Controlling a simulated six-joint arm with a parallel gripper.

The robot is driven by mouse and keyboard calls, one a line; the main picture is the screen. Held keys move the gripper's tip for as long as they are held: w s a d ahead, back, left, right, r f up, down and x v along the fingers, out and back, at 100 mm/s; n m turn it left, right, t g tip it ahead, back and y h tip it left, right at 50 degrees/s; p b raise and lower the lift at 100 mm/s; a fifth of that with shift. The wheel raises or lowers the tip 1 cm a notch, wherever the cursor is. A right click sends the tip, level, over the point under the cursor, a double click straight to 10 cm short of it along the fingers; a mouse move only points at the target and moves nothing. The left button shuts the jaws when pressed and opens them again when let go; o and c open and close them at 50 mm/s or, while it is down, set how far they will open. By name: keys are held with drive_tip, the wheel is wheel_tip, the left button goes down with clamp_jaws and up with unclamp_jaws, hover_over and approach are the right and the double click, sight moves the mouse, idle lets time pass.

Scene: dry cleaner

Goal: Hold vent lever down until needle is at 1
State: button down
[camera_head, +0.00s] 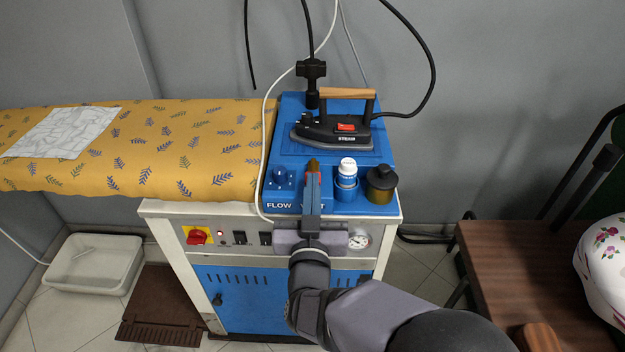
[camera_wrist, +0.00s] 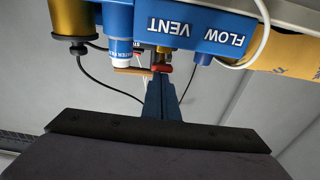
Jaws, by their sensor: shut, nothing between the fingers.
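The vent lever (camera_head: 313,164), with brass and red parts, stands on the blue top panel above the partly covered VENT label. It also shows in the wrist view as a red piece (camera_wrist: 161,68) under the brass, beside the VENT lettering. My gripper (camera_head: 312,180) is shut and empty, its fingertips at the lever; I cannot tell whether they touch it. In the wrist view the fingers (camera_wrist: 159,82) point at the red piece. The round gauge (camera_head: 359,240) is on the white front panel, right of my wrist; its needle is too small to read.
A steam iron (camera_head: 335,130) rests behind the lever. A white-capped bottle (camera_head: 347,172) and a brass pot (camera_head: 381,182) stand close on the right, a blue FLOW knob (camera_head: 281,177) on the left. A white hose (camera_head: 262,150) passes left of the panel.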

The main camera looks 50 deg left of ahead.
drive_tip(key=s+d+r, duration=0.2)
drive_tip(key=s+d, duration=0.5)
drive_tip(key=shift+s+d+r, duration=0.2)
drive_tip(key=shift+s+d, duration=0.15)
drive_tip(key=shift+s, duration=0.05)
idle(0.7)
drive_tip(key=w+r+m+t+h+p, duration=0.1)
drive_tip(key=w+r+m+p, duration=0.15)
drive_tip(key=r+p, duration=0.95)
drive_tip(key=f+g, duration=0.1)
drive_tip(key=a+f+n+g+h+b, duration=0.1)
drive_tip(key=f, duration=0.1)
drive_tip(key=s+f+n+g, duration=0.1)
drive_tip(key=f, duration=0.1)
drive_tip(key=shift+a+f+n, duration=0.2)
drive_tip(key=shift+a+n, duration=0.05)
drive_tip(key=shift+a, duration=0.15)
drive_tip(key=shift+w+a, duration=0.1)
drive_tip(key=shift+w, duration=0.05)
drive_tip(key=w+a+f+p, duration=0.1)
drive_tip(key=w+a+f, duration=0.5)
drive_tip(key=shift+w+a+f, duration=0.2)
drive_tip(key=shift+w+a, duration=0.15)
